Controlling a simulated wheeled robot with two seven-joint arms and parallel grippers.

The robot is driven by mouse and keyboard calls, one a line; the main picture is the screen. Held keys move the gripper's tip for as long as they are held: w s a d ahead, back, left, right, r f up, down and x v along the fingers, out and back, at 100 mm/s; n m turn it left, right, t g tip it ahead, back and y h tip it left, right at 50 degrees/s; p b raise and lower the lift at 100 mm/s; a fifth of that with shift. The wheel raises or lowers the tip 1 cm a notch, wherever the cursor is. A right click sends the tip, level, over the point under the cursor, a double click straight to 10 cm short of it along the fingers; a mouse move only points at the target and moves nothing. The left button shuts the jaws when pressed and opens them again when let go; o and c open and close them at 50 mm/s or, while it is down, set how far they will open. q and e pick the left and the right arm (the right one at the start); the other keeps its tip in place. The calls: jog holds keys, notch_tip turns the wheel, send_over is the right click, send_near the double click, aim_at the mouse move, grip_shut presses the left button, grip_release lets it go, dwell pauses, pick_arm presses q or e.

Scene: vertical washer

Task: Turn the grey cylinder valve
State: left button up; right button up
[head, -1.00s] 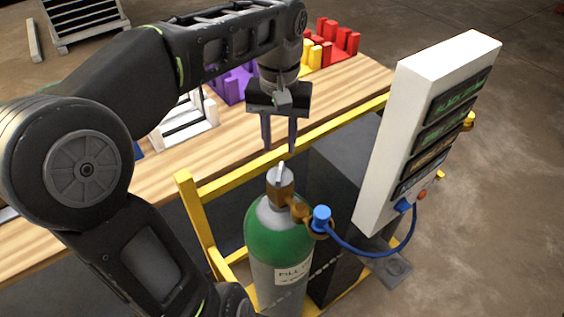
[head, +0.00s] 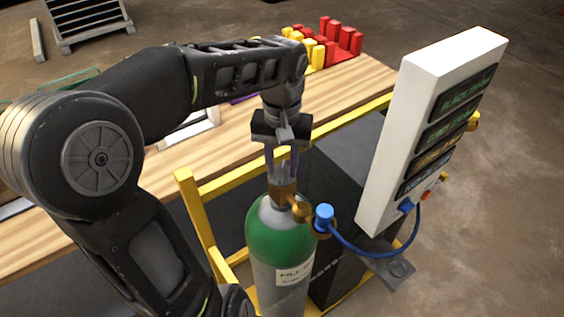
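The grey cylinder valve (head: 282,173) stands on top of the brass fitting (head: 283,192) of the green and grey gas cylinder (head: 282,232). My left gripper (head: 282,171) points straight down over the valve. Its two fingers are apart, one on each side of the valve, at the valve's height. I cannot tell whether the fingers touch it. My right gripper is not in view.
A blue knob (head: 324,216) and hose sit right of the valve, leading to a white display panel (head: 388,160). A yellow frame (head: 196,215) surrounds the cylinder. A wooden table (head: 235,128) with red and yellow blocks (head: 322,50) lies behind.

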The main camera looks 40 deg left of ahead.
pick_arm(q)
grip_shut()
dwell(0.3)
jog(key=shift+m, duration=0.3)
jog(key=m, duration=0.3)
jog(key=shift+m, duration=0.4)
jog(key=m, duration=0.4)
jog(key=shift+m, duration=0.3)
jog(key=m, duration=0.4)
jog(key=shift+m, duration=2.5)
